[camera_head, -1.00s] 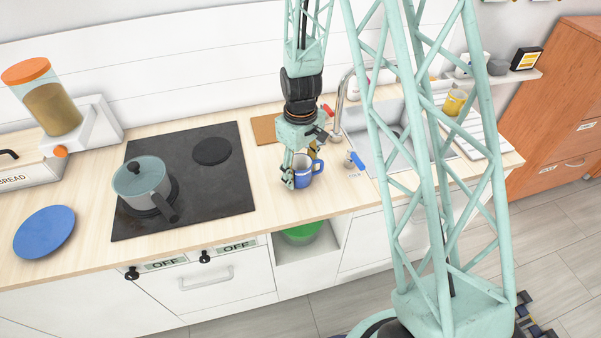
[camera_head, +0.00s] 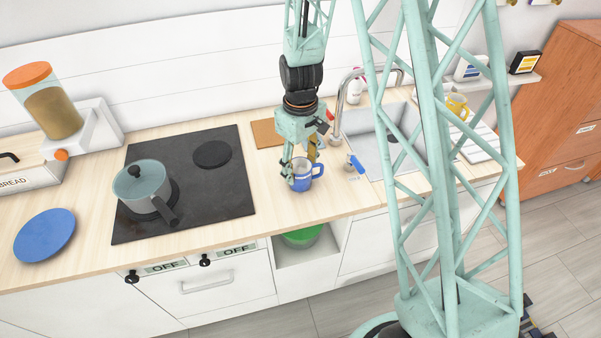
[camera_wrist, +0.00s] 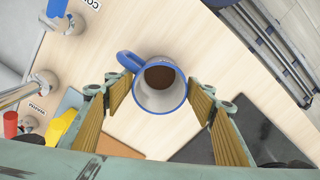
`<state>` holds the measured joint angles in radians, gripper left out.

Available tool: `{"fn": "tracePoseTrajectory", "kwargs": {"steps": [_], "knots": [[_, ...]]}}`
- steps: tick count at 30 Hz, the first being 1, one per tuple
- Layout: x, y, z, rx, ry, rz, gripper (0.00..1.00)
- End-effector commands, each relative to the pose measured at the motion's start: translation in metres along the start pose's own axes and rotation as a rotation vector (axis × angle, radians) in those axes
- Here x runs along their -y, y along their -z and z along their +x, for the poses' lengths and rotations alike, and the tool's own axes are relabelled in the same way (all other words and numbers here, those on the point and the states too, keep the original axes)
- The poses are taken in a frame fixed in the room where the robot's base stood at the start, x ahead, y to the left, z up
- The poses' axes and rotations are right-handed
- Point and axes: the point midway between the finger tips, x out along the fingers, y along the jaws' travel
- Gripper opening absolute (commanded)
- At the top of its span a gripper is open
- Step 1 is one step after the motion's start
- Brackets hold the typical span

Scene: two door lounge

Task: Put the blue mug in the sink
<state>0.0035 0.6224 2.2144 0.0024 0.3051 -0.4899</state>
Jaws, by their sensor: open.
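The blue mug (camera_head: 299,179) stands upright on the wooden counter between the stove and the sink. It also shows in the wrist view (camera_wrist: 160,101), with a white inside, brown at the bottom, and its handle toward the upper left. My gripper (camera_head: 302,172) is open at the mug, pointing down. In the wrist view its two fingers (camera_wrist: 162,103) stand on either side of the mug, with a gap at the right; contact at the left is unclear. The sink (camera_head: 372,143) is to the right, a grey basin partly hidden by my frame.
A silver faucet (camera_head: 341,108) and a blue-handled tap (camera_head: 354,164) stand between mug and sink. The black stove (camera_head: 215,185) with a lidded pot (camera_head: 143,185) is at the left. A yellow mug (camera_head: 457,106) stands right of the sink. A brown board (camera_head: 267,133) lies behind.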

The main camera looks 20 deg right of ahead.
Motion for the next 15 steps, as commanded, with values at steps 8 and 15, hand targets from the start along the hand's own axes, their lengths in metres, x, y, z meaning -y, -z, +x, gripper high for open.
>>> {"fn": "tracePoseTrajectory", "kwargs": {"steps": [8,15], "knots": [[-0.001,0.001,-0.031,-0.002,-0.001,0.0,0.51],[0.0,0.001,-0.056,-0.002,-0.001,0.0,0.51]]}}
